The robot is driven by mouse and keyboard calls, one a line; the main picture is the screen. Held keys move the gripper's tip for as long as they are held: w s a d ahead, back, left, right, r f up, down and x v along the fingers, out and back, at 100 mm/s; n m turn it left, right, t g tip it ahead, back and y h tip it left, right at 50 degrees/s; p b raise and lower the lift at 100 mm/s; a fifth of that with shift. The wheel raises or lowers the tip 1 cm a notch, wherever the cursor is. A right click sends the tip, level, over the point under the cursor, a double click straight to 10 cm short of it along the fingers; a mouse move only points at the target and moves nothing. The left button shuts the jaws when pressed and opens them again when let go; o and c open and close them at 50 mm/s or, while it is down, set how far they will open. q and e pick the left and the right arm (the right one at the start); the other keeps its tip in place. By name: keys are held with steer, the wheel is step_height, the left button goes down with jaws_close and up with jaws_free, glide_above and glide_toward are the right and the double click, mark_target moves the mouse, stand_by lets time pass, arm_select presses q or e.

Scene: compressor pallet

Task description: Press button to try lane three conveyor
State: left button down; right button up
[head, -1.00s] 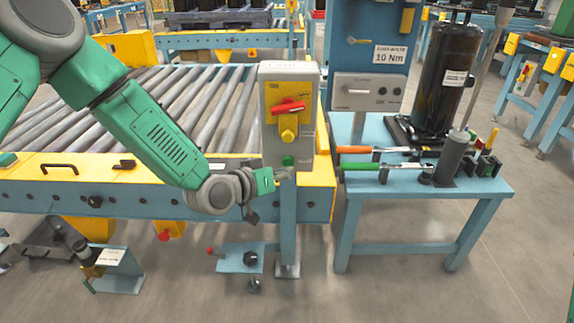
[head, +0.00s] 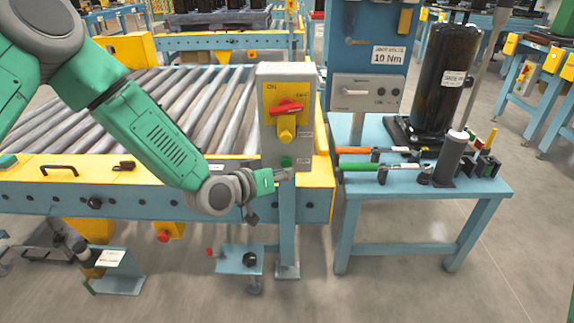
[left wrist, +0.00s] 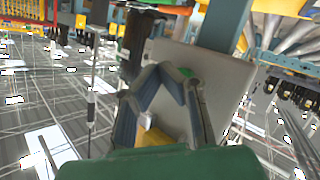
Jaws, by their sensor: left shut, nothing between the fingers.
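A grey control box (head: 308,147) stands on a blue post in front of the roller conveyor (head: 170,105). Its yellow plate carries a red rotary handle (head: 287,108) and a yellow knob (head: 286,134). A green button (head: 286,161) sits low on the box. My left gripper (head: 288,174) is shut and empty at the box's lower edge, just below the green button; I cannot tell whether it touches. In the left wrist view the shut fingers (left wrist: 165,75) lie in front of the grey box face (left wrist: 222,75), with a bit of green beside them. My right gripper is out of view.
A blue bench (head: 420,185) on the right holds a black cylinder (head: 440,85), orange and green handled tools and a grey canister. Small blue stands are on the floor below.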

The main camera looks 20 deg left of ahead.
arm_select(q)
steer(key=shift+a, duration=0.1)
steer(key=shift+w+a, duration=0.1)
steer(key=shift+w, duration=0.25)
steer(key=shift+w+a+r, duration=0.1)
steer(key=shift+w+a, duration=0.05)
steer(key=shift+w, duration=0.35)
stand_by(1.0)
steer(key=shift+s, duration=0.1)
steer(key=shift+s+d+p, duration=0.3)
steer(key=shift+s+p, duration=0.1)
steer(key=shift+s, duration=0.4)
